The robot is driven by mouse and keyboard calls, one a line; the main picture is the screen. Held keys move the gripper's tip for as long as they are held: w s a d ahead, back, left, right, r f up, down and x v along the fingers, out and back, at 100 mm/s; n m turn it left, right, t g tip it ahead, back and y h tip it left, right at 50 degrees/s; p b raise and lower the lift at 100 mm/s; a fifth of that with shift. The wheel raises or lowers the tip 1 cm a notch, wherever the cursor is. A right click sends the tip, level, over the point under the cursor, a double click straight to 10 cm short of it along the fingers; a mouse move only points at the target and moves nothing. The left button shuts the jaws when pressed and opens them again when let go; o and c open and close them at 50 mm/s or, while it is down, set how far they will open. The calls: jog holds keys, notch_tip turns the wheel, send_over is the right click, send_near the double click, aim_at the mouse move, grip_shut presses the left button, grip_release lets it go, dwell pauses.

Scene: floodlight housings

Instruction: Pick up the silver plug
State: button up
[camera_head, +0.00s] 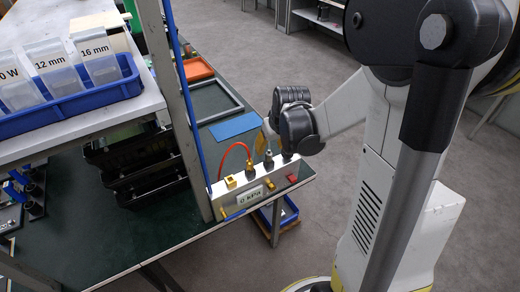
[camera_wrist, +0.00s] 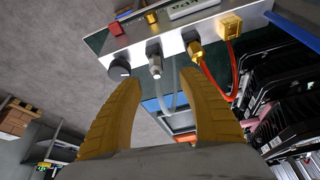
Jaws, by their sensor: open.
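The silver plug (camera_wrist: 155,66) sits in the front of a white pressure box (camera_wrist: 180,38), with a grey hose running from it. In the head view the silver plug (camera_head: 268,160) stands on the box (camera_head: 240,195), close to my gripper. My gripper (camera_wrist: 158,82) is open and empty, its yellow fingers pointing at the box. In the wrist view the plug shows between the two fingertips, apart from both as far as I can tell. In the head view my gripper (camera_head: 263,138) is partly hidden by its own black wrist.
A brass plug (camera_wrist: 195,50) with a red hose sits right beside the silver plug, then a yellow socket (camera_wrist: 230,25). A black knob (camera_wrist: 119,70) is on the left, near one finger. Blue bin (camera_head: 70,105) and black trays (camera_head: 140,155) stand to the left.

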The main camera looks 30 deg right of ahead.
aim_at(270, 154)
jog(key=x, duration=0.2)
jog(key=b+x, duration=0.1)
jog(key=x, duration=0.2)
jog(key=b+x, duration=0.1)
jog(key=x, duration=0.1)
jog(key=shift+s+d+f, duration=0.1)
jog(key=shift+d+f, duration=0.15)
jog(key=shift+r, duration=0.1)
grip_shut()
